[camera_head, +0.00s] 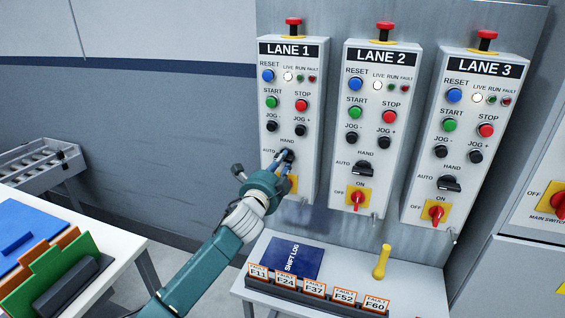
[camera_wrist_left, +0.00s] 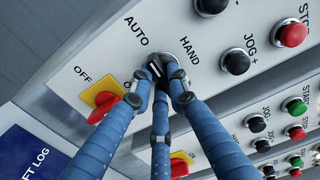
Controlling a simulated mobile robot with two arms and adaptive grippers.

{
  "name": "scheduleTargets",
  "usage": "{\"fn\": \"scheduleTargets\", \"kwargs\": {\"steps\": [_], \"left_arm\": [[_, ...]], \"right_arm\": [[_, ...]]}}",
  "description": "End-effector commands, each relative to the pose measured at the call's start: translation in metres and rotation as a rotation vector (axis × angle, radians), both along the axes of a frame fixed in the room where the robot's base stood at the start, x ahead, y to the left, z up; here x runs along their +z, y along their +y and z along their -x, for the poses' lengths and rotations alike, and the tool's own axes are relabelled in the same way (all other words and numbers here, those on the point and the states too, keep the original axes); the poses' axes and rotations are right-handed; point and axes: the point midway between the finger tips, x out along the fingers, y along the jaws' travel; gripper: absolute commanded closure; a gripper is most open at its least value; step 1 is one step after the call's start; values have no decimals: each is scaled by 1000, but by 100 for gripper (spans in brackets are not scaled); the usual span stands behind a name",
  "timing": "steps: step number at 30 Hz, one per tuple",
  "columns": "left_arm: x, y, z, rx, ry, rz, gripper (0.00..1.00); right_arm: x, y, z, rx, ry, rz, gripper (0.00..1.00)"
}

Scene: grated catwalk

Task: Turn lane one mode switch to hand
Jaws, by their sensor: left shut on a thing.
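The lane 1 panel (camera_head: 301,185) is a light grey box with buttons under a "LANE 1" label. Its black mode switch (camera_head: 287,154) sits between the "AUTO" and "HAND" labels. It also shows in the left wrist view (camera_wrist_left: 157,68), partly covered by fingers. My left gripper (camera_head: 284,159) is shut on this switch. In the left wrist view its blue fingers (camera_wrist_left: 162,76) close around the knob. The fingers hide much of the knob, so I cannot tell which label it points to. My right gripper is in neither view.
A red-on-yellow on/off switch (camera_wrist_left: 103,101) sits close to the fingers. Lane 2 (camera_head: 390,130) and lane 3 (camera_head: 475,130) panels stand to the right. Below are a shift log (camera_head: 292,260), fault cards (camera_head: 314,287) and a yellow handle (camera_head: 381,262).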

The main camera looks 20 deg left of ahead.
Motion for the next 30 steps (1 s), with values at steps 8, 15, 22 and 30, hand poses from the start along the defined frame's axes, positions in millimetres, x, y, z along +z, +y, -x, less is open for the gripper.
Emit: {"fn": "scheduleTargets", "kwargs": {"steps": [8,15,22,30], "left_arm": [[1,1,0,0,-3,-163,100],[2,2,0,0,-10,-383,100],[2,3,0,0,-17,-603,100],[3,4,0,-1,-26,-860,100]], "right_arm": [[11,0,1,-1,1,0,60],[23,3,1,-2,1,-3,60],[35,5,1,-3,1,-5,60],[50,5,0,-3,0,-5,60]]}}
